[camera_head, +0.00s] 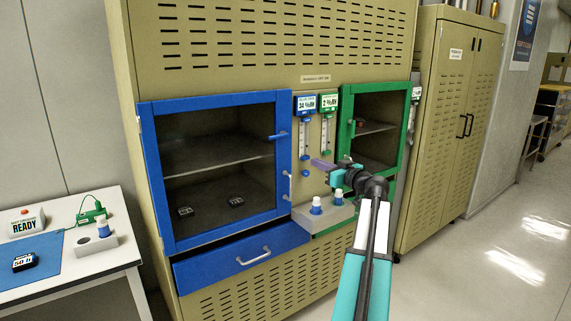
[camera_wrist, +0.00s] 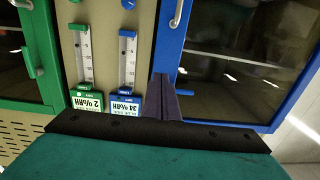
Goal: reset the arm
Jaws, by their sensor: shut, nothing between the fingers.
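My gripper (camera_head: 319,163) is shut and empty, held out in front of the cabinet between its blue-framed door (camera_head: 290,222) and green-framed door (camera_head: 410,100). My teal and black arm reaches up to it from the bottom of the head view. In the upside-down wrist view, the dark fingers of my gripper (camera_wrist: 162,82) are together, with nothing between them. They appear beside the blue door frame (camera_wrist: 240,118) and the flow gauges. I cannot tell the exact gap to the cabinet face.
A blue gauge (camera_head: 305,105) and a green gauge (camera_head: 328,104) sit between the doors. Below is a grey ledge (camera_head: 335,213) with a blue-and-white bottle (camera_head: 316,205). At left, a white table (camera_head: 75,282) holds a blue mat (camera_head: 50,250). Open floor lies at right.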

